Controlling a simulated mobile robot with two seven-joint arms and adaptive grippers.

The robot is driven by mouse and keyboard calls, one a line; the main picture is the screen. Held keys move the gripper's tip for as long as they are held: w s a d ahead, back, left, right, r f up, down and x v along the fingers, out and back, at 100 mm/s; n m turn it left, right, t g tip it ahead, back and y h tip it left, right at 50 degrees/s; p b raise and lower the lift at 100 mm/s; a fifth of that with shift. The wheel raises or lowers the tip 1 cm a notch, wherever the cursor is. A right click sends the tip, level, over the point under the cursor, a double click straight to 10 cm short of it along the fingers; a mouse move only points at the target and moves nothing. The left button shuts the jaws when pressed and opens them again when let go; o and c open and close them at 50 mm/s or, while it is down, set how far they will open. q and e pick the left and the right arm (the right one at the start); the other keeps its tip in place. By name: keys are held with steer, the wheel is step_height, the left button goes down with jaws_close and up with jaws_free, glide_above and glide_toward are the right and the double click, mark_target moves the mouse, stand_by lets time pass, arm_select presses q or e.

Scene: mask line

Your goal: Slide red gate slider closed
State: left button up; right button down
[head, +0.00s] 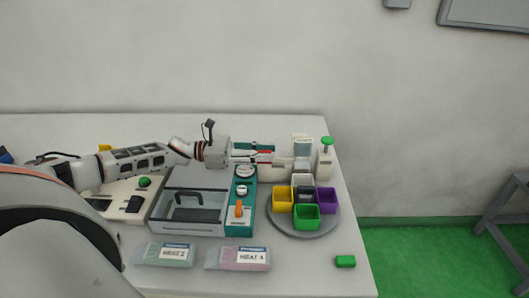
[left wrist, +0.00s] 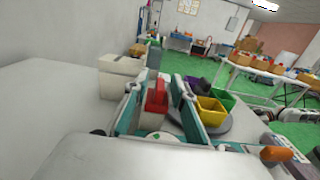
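The red gate slider (head: 264,152) shows as a small red strip near the back of the table. In the left wrist view it is a red upright block (left wrist: 157,97) in front of a pale housing. My left gripper (head: 262,156) reaches it from the left. In the left wrist view its two fingers (left wrist: 157,88) stand apart, one on each side of the red block. I cannot tell whether either finger touches it. The slider's track and its lower part are mostly hidden. My right gripper is not in view.
A teal panel (head: 240,216) with a gauge and an orange knob is in front. A clear-lidded box (head: 187,222) is left of it. A round grey tray (head: 273,221) holds coloured bins. A pump bottle (head: 324,163) stands at the right. Two labelled packs (head: 238,258) lie in front.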

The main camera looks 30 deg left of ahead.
mark_target(281, 161)
arm_select(q)
jaws_close()
steer(key=b+x, duration=0.2)
steer(key=x, duration=0.3)
steer(key=shift+f, duration=0.2)
steer(key=shift+s+r, duration=0.1)
steer(key=shift+r, duration=0.05)
steer(key=shift+c, duration=1.7)
jaws_free()
steer(key=o, duration=0.3)
steer(key=shift+d, duration=0.1)
steer(key=shift+o, duration=0.2)
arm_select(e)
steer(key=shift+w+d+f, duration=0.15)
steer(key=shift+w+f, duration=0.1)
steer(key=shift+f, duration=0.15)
arm_select(q)
steer(key=v, duration=1)
steer(key=shift+s+a, duration=0.1)
steer(key=shift+a, duration=0.3)
steer(key=shift+s+a, duration=0.35)
steer(key=shift+a, duration=0.15)
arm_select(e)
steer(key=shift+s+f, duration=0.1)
